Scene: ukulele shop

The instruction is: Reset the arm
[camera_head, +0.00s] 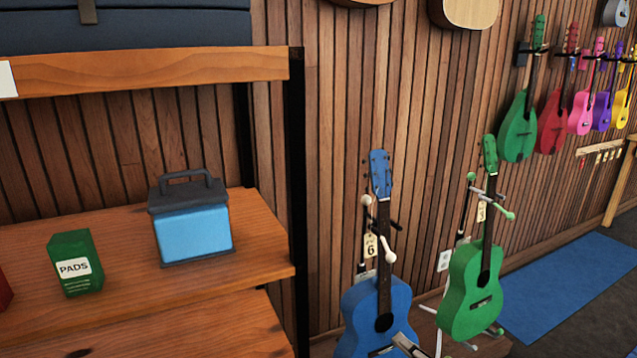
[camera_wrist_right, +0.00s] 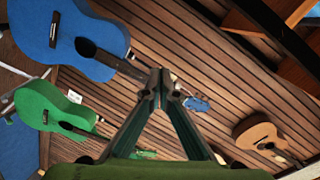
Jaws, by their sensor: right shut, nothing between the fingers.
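My right gripper (camera_wrist_right: 160,78) shows in the right wrist view, its two fingers meeting at the tips with nothing between them. Beyond it in that view are a blue ukulele (camera_wrist_right: 70,38) at upper left and a green ukulele (camera_wrist_right: 58,110) below it; the fingers look apart from both. In the head view, the blue ukulele (camera_head: 376,300) stands upright on a stand with a tag reading 6, and the green ukulele (camera_head: 470,292) stands to its right. My left gripper is in neither view.
A wooden shelf (camera_head: 130,325) at left carries a blue cooler box (camera_head: 193,235) and a green PADS box (camera_head: 75,262). Its black post (camera_head: 298,200) stands beside the blue ukulele. Several coloured ukuleles hang on the slatted wall at right. A blue mat (camera_head: 570,285) lies on the floor.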

